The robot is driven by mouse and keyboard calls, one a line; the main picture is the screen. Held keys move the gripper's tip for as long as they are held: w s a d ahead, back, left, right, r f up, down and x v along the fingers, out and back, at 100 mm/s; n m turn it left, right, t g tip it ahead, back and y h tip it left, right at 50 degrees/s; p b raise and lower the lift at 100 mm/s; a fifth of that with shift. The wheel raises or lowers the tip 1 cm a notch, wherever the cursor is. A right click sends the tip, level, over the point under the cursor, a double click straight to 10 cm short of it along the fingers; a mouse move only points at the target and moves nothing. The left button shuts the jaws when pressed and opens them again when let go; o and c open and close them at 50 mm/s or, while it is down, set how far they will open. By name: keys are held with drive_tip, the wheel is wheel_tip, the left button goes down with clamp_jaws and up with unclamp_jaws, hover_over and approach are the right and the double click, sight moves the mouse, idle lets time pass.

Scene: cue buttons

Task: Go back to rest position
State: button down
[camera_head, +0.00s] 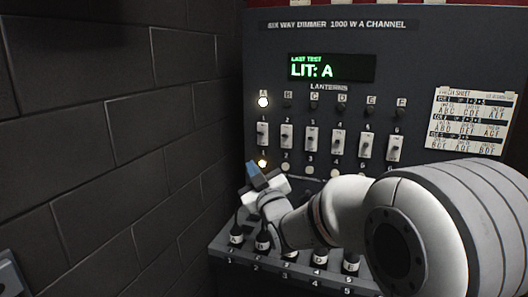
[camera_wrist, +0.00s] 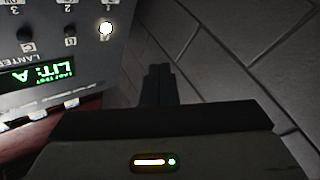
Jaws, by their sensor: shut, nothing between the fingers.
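My gripper (camera_head: 256,172) is in front of the lower left of the dimmer panel (camera_head: 420,60), its dark blue-grey fingertips pointing up and left. In the wrist view, my gripper's fingers (camera_wrist: 158,78) are together with nothing between them. They point toward the dark brick wall, with the panel at the left, seen upside down. My arm covers the lower right part of the panel. I cannot tell whether the fingertips touch anything.
The display (camera_head: 330,68) reads "LIT: A". Lamp A (camera_head: 263,102) glows, as does a small light (camera_head: 262,163) below switch 1. A cue sheet (camera_head: 472,120) is at the right. A ledge (camera_head: 222,246) with several dark plugs is below my gripper. The brick wall (camera_head: 80,150) stands left.

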drive_tip(key=s+d+f+m+g+h, duration=0.55)
drive_tip(key=s+d+f+g, duration=0.2)
drive_tip(key=d+f, duration=0.3)
drive_tip(key=s+d+f+m+g+h, duration=0.1)
drive_tip(key=s+d+f+m+g, duration=0.1)
drive_tip(key=s, duration=1)
drive_tip(key=s+d+f+m+g+h+b, duration=0.1)
drive_tip(key=s+d+f+g, duration=0.4)
drive_tip(key=s, duration=0.7)
drive_tip(key=shift+d+f+m+g+h, duration=0.2)
drive_tip(key=shift+f+m+g+h, duration=0.15)
drive_tip(key=shift+f+m+g, duration=0.7)
drive_tip(key=shift+r+n, duration=0.2)
drive_tip(key=shift+n, duration=0.1)
